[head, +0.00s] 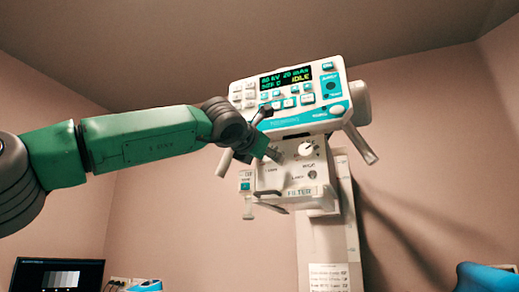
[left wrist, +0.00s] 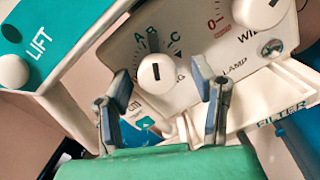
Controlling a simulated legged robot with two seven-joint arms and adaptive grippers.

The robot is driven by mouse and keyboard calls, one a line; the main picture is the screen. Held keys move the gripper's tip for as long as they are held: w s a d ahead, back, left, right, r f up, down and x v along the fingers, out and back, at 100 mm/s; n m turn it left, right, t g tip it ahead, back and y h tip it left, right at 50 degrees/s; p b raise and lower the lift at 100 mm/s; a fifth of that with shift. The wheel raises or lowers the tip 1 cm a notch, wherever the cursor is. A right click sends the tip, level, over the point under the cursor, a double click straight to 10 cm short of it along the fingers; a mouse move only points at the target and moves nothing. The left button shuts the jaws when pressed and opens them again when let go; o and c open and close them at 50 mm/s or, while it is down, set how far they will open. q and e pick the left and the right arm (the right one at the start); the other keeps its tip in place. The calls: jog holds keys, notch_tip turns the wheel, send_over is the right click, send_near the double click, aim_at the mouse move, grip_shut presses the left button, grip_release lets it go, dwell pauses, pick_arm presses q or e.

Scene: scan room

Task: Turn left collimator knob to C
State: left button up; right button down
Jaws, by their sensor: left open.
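The left collimator knob (left wrist: 157,73) is white and round with a short dark mark on its face. Letters A, B and C are printed above it on the white collimator panel (head: 268,179). I cannot tell for sure which letter the mark points at. My left gripper (left wrist: 161,78) is open, with one finger to each side of the knob in the left wrist view; contact does not show. In the head view my left gripper (head: 272,153) is at the panel's upper left and hides that knob. My right gripper is not in view.
A second white knob (head: 305,149) sits right of my gripper. Above is a console (head: 290,95) with a display reading IDLE. Handles (head: 360,144) stick out below it. A FILTER ledge (left wrist: 280,112) juts out under the panel. A monitor (head: 57,274) stands at lower left.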

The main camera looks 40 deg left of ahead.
pick_arm(q)
jog(key=s+d, duration=0.2)
jog(key=s, duration=0.9)
jog(key=shift+d, duration=0.15)
jog(key=w+a+m+p, duration=0.1)
jog(key=w, duration=0.3)
jog(key=w+m+p, duration=0.1)
jog(key=w, duration=0.3)
jog(key=w+a+p, duration=0.1)
jog(key=w, duration=0.3)
jog(key=shift+a+r+m, duration=0.15)
jog(key=shift+a+m, duration=0.15)
jog(key=shift+m, duration=0.1)
jog(key=shift+p, duration=0.3)
grip_shut()
